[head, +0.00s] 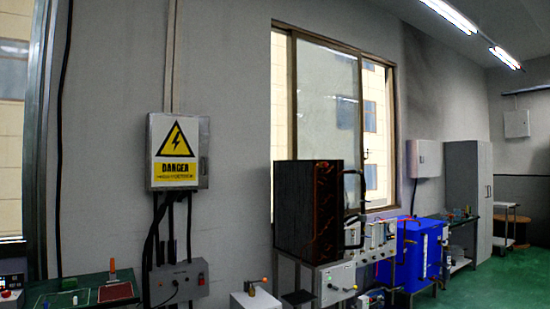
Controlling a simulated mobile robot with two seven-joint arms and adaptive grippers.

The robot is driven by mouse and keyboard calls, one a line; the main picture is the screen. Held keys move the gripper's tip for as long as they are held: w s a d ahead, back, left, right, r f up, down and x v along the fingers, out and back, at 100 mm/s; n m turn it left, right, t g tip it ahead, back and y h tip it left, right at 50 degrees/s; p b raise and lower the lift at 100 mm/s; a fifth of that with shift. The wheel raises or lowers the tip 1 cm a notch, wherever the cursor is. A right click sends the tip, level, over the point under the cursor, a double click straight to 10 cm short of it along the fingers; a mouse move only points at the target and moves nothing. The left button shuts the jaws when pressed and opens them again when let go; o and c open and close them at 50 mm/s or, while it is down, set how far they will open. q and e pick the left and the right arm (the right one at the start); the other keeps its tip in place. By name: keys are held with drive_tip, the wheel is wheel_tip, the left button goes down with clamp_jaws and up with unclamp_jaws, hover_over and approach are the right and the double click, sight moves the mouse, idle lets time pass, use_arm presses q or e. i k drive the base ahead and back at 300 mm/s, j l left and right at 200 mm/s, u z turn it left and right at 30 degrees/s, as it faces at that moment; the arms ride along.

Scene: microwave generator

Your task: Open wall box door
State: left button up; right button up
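A grey wall box (203,152) hangs on the wall at left of centre in the head view. Its front door carries a yellow and white danger sign (174,152) with a lightning triangle. The door looks shut, and its right side face shows. Dark cables run down from its underside. Two more pale boxes hang on the wall further right, one beside the window (424,158) and a smaller one on the far wall (516,124). Neither of my grippers shows in this view.
Below the wall box is a grey control box (180,285) with a red button. A green-topped table (75,290) stands at lower left. Green floor (490,280) is clear at right.

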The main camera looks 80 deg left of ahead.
sight(179, 146)
drive_tip(key=u, duration=3.4)
drive_tip(key=i+j, duration=0.4)
drive_tip(key=j, duration=0.25)
drive_tip(key=i+z, duration=0.5)
drive_tip(key=i+j+z, duration=0.25)
drive_tip(key=i+z, duration=0.2)
drive_tip(key=i+j+z, duration=0.5)
drive_tip(key=i+l, duration=0.05)
drive_tip(key=i, duration=0.1)
